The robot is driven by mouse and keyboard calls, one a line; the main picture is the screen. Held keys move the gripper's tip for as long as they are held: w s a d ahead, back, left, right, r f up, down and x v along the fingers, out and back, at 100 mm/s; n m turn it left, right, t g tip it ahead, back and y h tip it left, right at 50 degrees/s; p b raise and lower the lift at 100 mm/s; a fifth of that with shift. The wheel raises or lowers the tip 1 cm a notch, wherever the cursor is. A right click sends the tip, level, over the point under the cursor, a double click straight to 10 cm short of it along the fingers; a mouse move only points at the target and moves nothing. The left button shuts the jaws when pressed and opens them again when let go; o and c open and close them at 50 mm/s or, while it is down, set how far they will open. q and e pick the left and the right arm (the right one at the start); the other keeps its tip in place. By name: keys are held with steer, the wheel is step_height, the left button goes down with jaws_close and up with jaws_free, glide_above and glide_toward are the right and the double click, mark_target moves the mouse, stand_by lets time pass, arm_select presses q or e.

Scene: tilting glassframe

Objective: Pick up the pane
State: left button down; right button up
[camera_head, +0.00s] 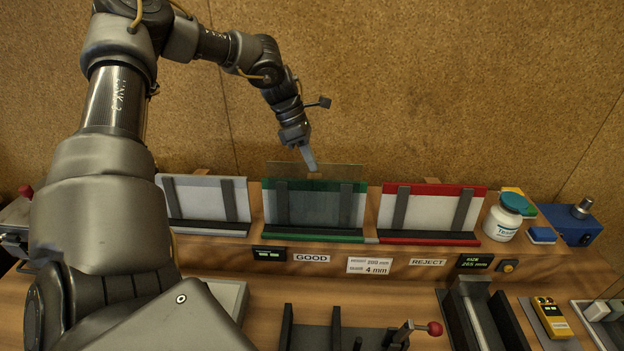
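The pane (342,171) is a thin, see-through grey-green sheet. It stands in the green-edged rack (357,211) above the GOOD label, and its upper part rises above the rack's top edge. My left gripper (310,163) points down at the pane's top edge, left of its middle. Its fingers show as one narrow grey shape overlapping that edge. I cannot tell whether they are parted or touch the pane. My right gripper is not in view.
A white-edged rack (206,185) stands left and a red-edged rack (432,189) right of the green one. A white jar (503,221) and a blue box (570,225) are further right. Dark fixtures with a red-knobbed lever (434,328) stand in front. A brown wall is behind.

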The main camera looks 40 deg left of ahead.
arm_select(q)
steer(key=shift+r, duration=0.1)
steer(key=shift+w+r+p, duration=0.1)
steer(key=shift+r+p, duration=0.25)
steer(key=shift+p, duration=0.35)
steer(key=s+d+r+b, duration=0.9)
steer(key=s+r, duration=0.1)
steer(key=r, duration=0.2)
steer(key=shift+s+d+r, duration=0.25)
steer(key=shift+r, duration=0.05)
